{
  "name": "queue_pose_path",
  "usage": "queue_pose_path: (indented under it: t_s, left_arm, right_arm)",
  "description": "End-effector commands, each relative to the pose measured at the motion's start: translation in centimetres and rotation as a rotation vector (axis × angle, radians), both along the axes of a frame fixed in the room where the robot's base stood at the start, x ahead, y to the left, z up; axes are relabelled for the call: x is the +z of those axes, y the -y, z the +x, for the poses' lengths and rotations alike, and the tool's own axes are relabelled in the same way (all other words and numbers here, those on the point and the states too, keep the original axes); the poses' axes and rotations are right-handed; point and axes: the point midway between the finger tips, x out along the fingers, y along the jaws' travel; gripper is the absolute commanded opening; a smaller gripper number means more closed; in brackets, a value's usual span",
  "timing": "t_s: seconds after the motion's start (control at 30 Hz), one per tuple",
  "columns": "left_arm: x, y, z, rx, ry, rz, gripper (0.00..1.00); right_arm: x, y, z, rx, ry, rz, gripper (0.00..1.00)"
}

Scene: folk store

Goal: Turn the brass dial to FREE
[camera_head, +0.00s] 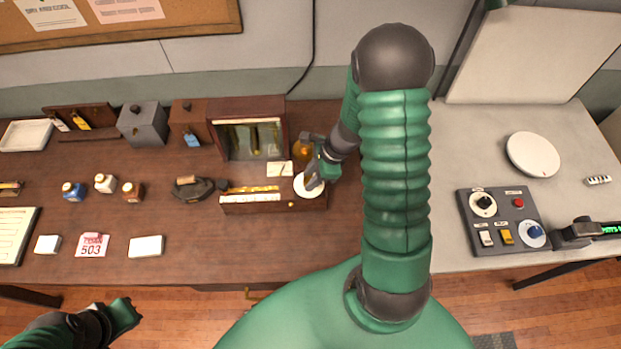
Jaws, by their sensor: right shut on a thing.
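A dark wooden device (262,207) with a glass-fronted box behind it stands at the middle of the brown table. At its right end is a round white dial face (303,193), partly covered by my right gripper. My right gripper (314,181) reaches down over this face and is shut on the dial at its centre. The brass of the dial and its pointer are hidden by the fingers, so I cannot read its setting. My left gripper (124,316) hangs empty in front of the table at the lower left; its finger gap is not clear.
A flat iron (191,188), small bottles (132,190) and cards (146,246) lie to the left. An amber object (303,149) stands close behind my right gripper. A grey control panel (502,219) sits on the pale table at right. My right arm hides the middle right.

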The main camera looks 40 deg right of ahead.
Motion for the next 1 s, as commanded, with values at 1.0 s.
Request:
queue_pose_path:
  t_s: [1.0]
  left_arm:
    - [-1.7,0.0,0.0,0.000,0.000,0.000,0.00]
  right_arm:
    - [0.1,0.1,0.0,-0.264,0.004,-0.004,0.00]
